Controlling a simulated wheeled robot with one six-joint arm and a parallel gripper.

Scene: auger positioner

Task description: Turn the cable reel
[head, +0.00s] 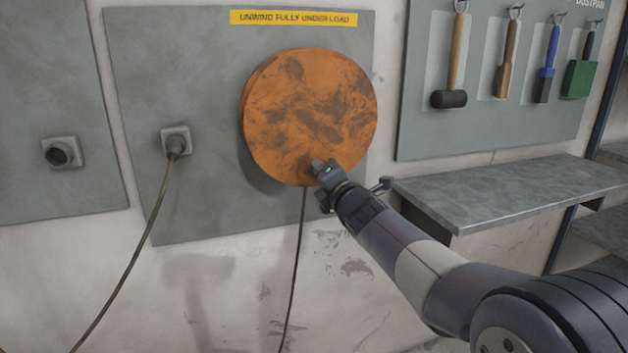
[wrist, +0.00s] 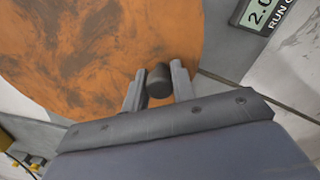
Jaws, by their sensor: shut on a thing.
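The cable reel (head: 308,110) is an orange, dark-stained disc on a grey wall panel, with a cable (head: 298,255) hanging from its underside. My gripper (head: 321,168) is at the reel's lower edge in the head view. In the wrist view, my gripper (wrist: 158,88) has its two fingers on either side of a dark round knob (wrist: 159,80) standing out near the edge of the orange reel face (wrist: 100,50). The gripper is shut on this knob. In the head view the knob is mostly hidden by the gripper.
Left of the reel, a plug with a cable sits in a socket (head: 176,142); an empty-looking socket (head: 61,153) is farther left. A grey shelf (head: 490,190) juts out at right, below a tool board (head: 480,130) with hanging tools. A yellow label (head: 294,18) is above the reel.

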